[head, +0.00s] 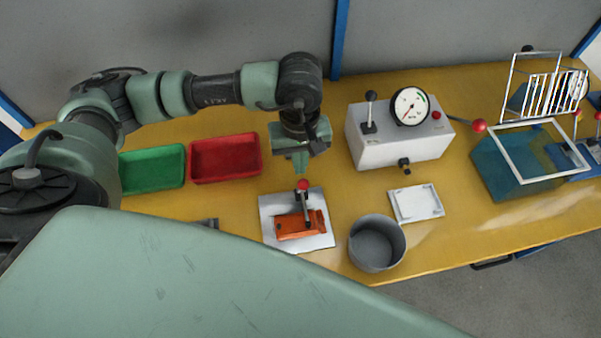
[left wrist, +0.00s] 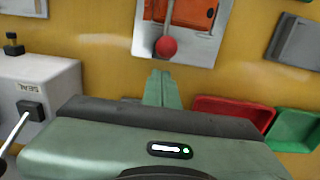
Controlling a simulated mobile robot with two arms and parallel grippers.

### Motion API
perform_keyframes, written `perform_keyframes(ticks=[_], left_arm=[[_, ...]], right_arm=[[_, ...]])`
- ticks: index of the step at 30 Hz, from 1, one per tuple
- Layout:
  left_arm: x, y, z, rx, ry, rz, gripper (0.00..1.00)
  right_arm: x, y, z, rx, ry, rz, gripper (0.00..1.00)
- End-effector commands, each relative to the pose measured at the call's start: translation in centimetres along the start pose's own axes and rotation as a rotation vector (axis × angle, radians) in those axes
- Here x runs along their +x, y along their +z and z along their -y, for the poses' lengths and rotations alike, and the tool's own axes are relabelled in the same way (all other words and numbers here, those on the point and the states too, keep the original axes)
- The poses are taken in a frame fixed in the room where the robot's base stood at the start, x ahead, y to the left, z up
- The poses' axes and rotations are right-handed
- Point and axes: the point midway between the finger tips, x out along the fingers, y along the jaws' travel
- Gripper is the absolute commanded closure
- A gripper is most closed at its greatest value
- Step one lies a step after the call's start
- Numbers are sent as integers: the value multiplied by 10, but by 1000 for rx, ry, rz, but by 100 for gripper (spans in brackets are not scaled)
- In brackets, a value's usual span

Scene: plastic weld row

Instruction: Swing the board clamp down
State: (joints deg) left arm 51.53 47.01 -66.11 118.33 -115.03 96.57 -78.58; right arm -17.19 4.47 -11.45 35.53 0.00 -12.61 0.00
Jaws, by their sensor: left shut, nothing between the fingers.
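The board clamp is a dark lever (head: 306,208) with a red knob (head: 303,185), mounted at an orange block (head: 288,228) on a silver plate (head: 322,240). The lever's knob end points toward the back of the bench; its exact tilt is hard to tell. My left gripper (head: 299,168) is shut and empty, pointing down just behind the knob, apart from it. In the left wrist view the shut fingers (left wrist: 162,88) are close to the red knob (left wrist: 166,47), with a small gap. My right gripper is not in view.
Green (head: 152,170) and red (head: 226,158) trays lie left of the clamp. A grey pot (head: 376,244), a white flat tray (head: 416,203) and a white box with a gauge (head: 385,145) stand right. A blue-green tank (head: 500,172) is farther right.

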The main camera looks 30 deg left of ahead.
Motion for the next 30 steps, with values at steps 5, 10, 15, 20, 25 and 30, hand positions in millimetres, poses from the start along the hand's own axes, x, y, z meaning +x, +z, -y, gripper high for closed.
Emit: perform_keyframes(ticks=[5,10,15,20,25,30], left_arm=[[0,-1,0,-1,0,-1,100],[2,-8,0,-1,0,-1,100],[1,-15,0,-1,1,-1,100],[-7,-15,0,0,1,0,100],[-24,-15,0,0,1,-2,100],[-41,-15,0,1,1,-1,100]], right_arm=[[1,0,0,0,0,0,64],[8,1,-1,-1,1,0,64],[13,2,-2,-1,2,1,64],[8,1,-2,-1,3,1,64],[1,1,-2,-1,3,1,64],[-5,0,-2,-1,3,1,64]])
